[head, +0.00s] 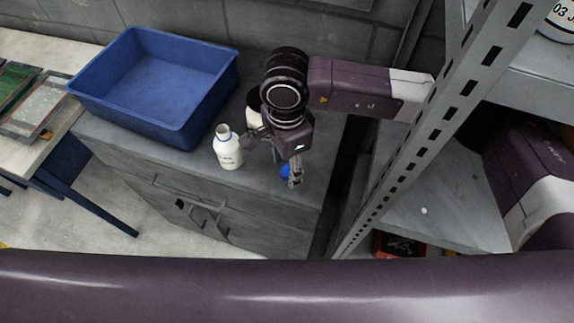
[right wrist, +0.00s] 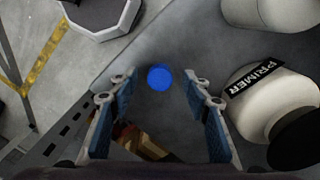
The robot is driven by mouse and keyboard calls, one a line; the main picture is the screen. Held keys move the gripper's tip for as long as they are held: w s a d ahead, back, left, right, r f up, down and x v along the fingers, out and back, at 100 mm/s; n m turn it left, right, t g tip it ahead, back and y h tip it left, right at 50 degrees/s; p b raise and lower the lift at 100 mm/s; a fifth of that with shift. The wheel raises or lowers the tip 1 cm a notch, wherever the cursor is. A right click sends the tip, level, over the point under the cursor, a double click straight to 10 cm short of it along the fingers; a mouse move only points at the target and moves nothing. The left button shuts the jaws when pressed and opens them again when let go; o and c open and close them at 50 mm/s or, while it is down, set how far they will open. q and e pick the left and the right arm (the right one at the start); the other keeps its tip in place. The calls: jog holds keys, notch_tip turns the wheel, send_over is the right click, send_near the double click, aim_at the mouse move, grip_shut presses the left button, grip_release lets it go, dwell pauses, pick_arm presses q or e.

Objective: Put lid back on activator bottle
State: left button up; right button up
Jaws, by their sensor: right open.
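The small round blue lid (head: 285,171) lies on the grey cabinet top near its right edge. It also shows in the right wrist view (right wrist: 160,77), between and beyond my fingertips. A white bottle with an uncapped neck (head: 227,149), probably the activator bottle, stands upright left of the lid; part of a white bottle (right wrist: 270,12) shows at the top of the right wrist view. My right gripper (head: 276,159) is open and empty, pointing down above the lid. Its fingers (right wrist: 160,85) frame the lid without visibly touching it. My left gripper is not in view.
A white bottle labelled PRIMER with a black cap (right wrist: 275,97) stands close to my right finger; it is partly hidden in the head view (head: 252,117). A blue bin (head: 160,118) is on the cabinet top's left. A perforated metal shelf post (head: 440,120) rises at the right.

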aim_at(286, 170)
jog(key=shift+f, duration=0.35)
jog(key=c, duration=0.8)
jog(key=shift+r+b, duration=1.55)
jog(key=shift+r, duration=3.5)
